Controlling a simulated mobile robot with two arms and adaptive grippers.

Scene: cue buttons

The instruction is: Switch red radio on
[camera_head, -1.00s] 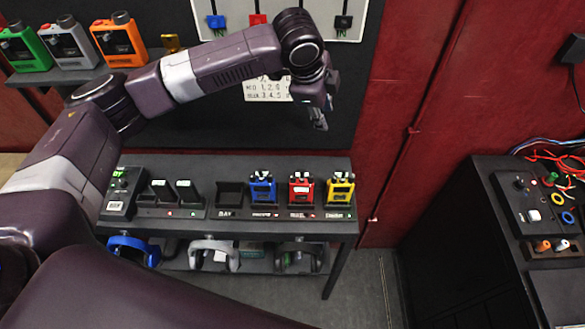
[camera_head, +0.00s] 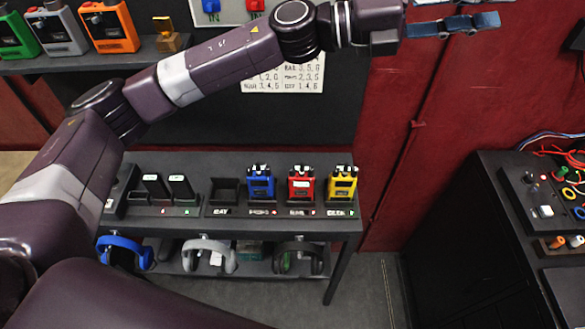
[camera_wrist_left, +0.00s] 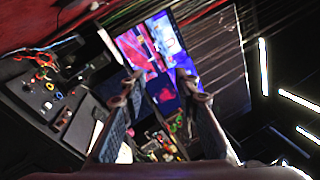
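The red radio (camera_head: 301,184) stands upright in a dock on the dark table, between the blue radio (camera_head: 261,183) and the yellow radio (camera_head: 343,182). My left arm reaches across the top of the head view, and the left gripper (camera_head: 482,21) points right, high above and to the right of the red radio, apart from it. In the left wrist view the two fingers of this gripper (camera_wrist_left: 160,82) are spread with nothing held between them. The red radio cannot be made out in the wrist view. My right gripper is not in view.
Headsets (camera_head: 209,256) hang under the dark table (camera_head: 236,231). A shelf (camera_head: 75,63) at upper left holds an orange device (camera_head: 109,27) and others. At right stands a black console (camera_head: 520,225) with cables and knobs. Open floor lies between table and console.

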